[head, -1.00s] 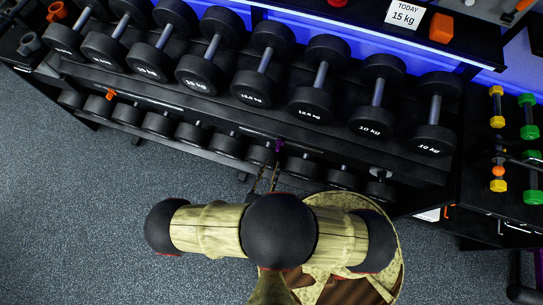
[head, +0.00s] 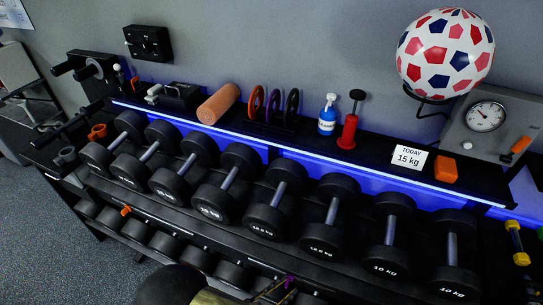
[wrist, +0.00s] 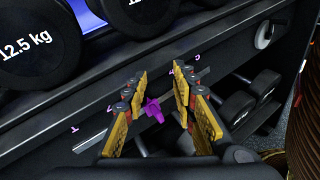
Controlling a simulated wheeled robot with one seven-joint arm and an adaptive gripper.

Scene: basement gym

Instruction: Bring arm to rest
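My gripper (wrist: 158,75) shows in the wrist view with its two yellow-and-black fingers apart and nothing clearly held between them. A small purple piece (wrist: 153,112) appears between the fingers, seemingly on the rack's rail beyond them; whether it touches a finger I cannot tell. In the head view only a small part of my arm shows at the bottom edge, and the purple piece (head: 289,282) shows beside the dim fingertips there.
The dumbbell rack (head: 330,265) stands close in front, with black dumbbells on two levels. Its top shelf holds a foam roller (head: 219,104), a blue bottle (head: 327,115), a red pump-like object (head: 348,125), an orange block (head: 445,169) and a sign (head: 408,157). Open floor (head: 60,245) lies left.

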